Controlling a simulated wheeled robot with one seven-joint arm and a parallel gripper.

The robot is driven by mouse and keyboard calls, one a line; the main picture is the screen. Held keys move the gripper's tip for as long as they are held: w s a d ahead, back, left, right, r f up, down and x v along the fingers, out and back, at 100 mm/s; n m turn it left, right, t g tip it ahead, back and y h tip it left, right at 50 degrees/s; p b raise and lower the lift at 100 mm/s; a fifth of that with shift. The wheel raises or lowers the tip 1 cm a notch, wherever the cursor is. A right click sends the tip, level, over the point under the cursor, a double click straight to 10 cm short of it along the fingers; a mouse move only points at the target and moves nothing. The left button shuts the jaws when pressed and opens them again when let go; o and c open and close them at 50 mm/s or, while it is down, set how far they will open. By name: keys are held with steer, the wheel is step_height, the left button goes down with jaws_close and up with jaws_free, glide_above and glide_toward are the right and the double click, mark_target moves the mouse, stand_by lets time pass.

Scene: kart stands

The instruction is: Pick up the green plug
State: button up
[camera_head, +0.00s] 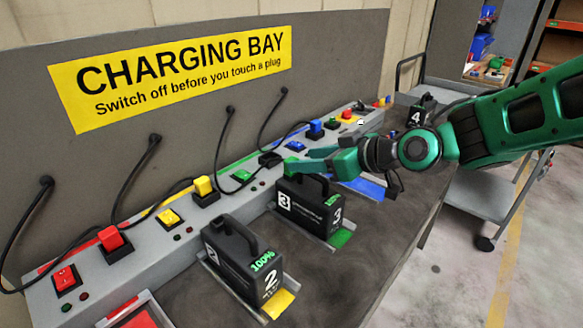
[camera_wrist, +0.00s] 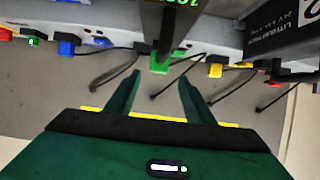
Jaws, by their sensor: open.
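The green plug (camera_wrist: 159,65) stands in its socket on the charging panel in the wrist view, upper middle. My gripper (camera_wrist: 159,77) is open, with one fingertip on either side of the line to the plug and the tips just short of it. No contact shows. In the head view my gripper (camera_head: 287,171) reaches left over the battery marked 3 towards the panel. There the plug cannot be told apart from my green fingers. A black socket (camera_head: 269,159) shows just beyond the tips.
Battery 3 (camera_head: 297,207) stands close below my fingers, its handle near them. Battery 2 (camera_head: 230,260) stands nearer. The yellow plug (camera_head: 203,185) and blue plug (camera_head: 315,128) flank the spot, with cables hanging from the wall. A cart (camera_head: 484,190) bearing battery 4 (camera_head: 416,113) stands right.

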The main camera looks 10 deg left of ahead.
mark_target(292, 159)
steer(key=shift+x, duration=3.5)
steer(key=shift+w+d+f, duration=0.15)
steer(key=shift+d, duration=0.1)
steer(key=c, duration=1.1)
